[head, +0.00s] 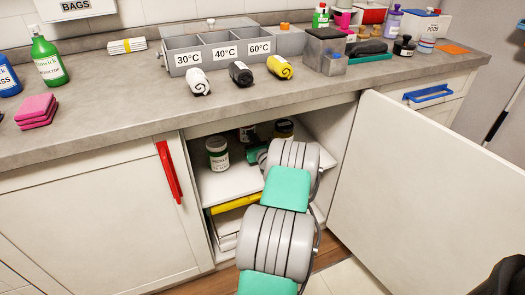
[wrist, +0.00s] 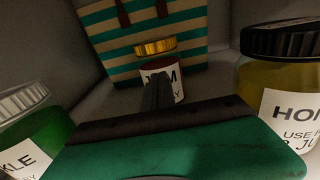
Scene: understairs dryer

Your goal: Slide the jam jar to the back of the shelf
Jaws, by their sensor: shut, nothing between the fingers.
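The jam jar (wrist: 176,64) has a gold lid, dark red contents and a white label. It stands upright on the cabinet shelf (head: 220,187), straight ahead in the wrist view. In the head view the jar (head: 248,132) shows only in part, behind my gripper. My gripper (wrist: 158,82) is shut and empty, inside the open cabinet. Its fingertips overlap the front of the jar's label in the wrist view; I cannot tell whether they touch it. They hide part of the label.
A green pickle jar (head: 217,154) stands to the left and a honey jar (wrist: 285,90) close on the right. A striped bag (wrist: 145,30) is right behind the jam jar. The open cabinet door (head: 405,190) is to the right of my arm.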

